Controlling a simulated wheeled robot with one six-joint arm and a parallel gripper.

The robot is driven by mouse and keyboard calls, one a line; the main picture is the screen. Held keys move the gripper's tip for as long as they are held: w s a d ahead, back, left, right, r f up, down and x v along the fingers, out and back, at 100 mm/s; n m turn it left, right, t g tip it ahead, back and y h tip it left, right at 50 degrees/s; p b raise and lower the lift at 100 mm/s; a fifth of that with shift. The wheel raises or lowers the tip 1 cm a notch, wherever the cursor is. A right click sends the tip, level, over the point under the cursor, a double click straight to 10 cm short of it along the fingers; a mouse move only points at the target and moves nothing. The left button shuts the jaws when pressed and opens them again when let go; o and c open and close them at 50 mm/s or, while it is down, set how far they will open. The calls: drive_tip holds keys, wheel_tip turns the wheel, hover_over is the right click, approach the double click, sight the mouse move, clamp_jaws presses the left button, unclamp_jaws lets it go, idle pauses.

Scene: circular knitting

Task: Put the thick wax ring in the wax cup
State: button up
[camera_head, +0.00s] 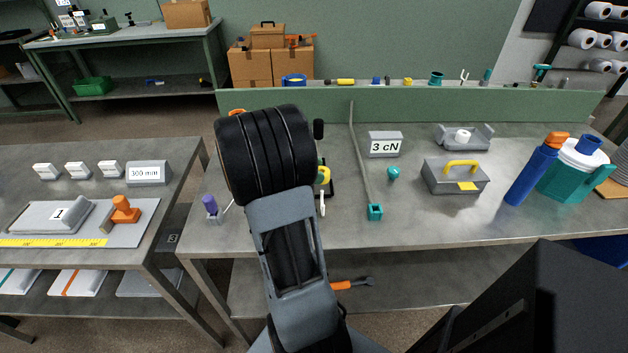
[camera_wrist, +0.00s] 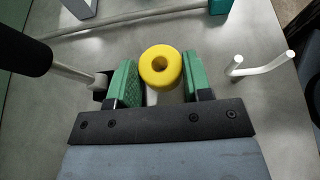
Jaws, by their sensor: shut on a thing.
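A thick yellow ring (camera_wrist: 160,68), the wax ring, sits between the two green fingers of my gripper (camera_wrist: 160,82) in the wrist view. The fingers are closed on its sides, and its hole faces the camera. In the head view my arm covers most of the gripper, and a bit of yellow (camera_head: 324,174) shows at its right edge. I cannot tell for sure which thing is the wax cup.
A two-pronged white hook (camera_wrist: 258,66) stands right of the gripper, and a black-handled rod (camera_wrist: 72,70) lies close on its left. A grey box with a yellow handle (camera_head: 455,178), a 3 cN block (camera_head: 384,144) and bottles stand farther right. The table's front middle is clear.

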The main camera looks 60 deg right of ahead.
drive_tip(key=shift+w+d+f, duration=0.15)
drive_tip(key=shift+d+f, duration=0.05)
drive_tip(key=shift+f, duration=0.15)
wheel_tip(320, 180, down, 2)
drive_tip(key=shift+f+b, duration=0.15)
drive_tip(key=shift+b, duration=0.15)
drive_tip(key=shift+f, duration=0.35)
drive_tip(key=shift+f, duration=0.1)
